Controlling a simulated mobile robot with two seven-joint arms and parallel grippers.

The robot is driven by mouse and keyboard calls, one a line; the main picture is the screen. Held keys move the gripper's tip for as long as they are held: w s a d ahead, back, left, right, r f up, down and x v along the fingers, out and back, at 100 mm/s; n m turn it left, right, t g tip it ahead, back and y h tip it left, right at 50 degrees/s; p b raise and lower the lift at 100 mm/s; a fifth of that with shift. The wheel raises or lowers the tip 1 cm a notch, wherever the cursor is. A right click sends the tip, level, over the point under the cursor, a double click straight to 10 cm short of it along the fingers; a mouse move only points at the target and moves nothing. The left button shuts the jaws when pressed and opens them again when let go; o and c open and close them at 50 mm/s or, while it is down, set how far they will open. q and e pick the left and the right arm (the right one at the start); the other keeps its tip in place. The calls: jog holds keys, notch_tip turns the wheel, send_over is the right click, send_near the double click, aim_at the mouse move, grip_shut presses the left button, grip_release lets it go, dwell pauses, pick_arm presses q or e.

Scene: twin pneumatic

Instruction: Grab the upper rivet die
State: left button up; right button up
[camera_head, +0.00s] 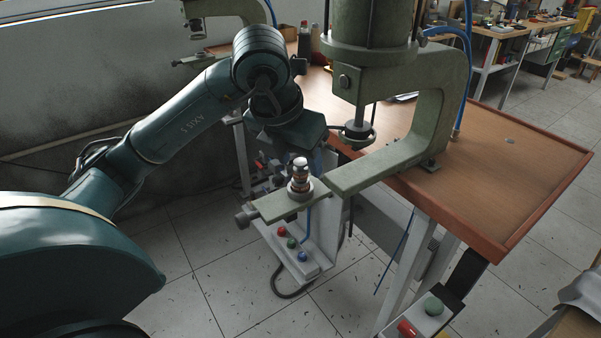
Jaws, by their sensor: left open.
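The green press (440,100) stands on the wooden table, with its ram pointing down. At the ram's lower end is a small round metal part (358,129), which looks like the upper rivet die. Below and to its left, a metal die post (300,175) with a silver top stands upright on the press's lower arm (287,205). My left arm comes in from the left and bends down, and my left gripper (318,152) is behind the die post, left of the ram. Its fingers are mostly hidden, it is open, and I see nothing held. My right gripper is not in view.
The wooden table (520,170) is mostly bare at the right. A box with red, green and blue buttons (297,250) is below the lower arm. Another button box (425,315) is at the front edge. A blue air hose (466,70) runs beside the press.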

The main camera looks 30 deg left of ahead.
pick_arm(q)
jog(key=shift+x, duration=1.05)
grip_shut()
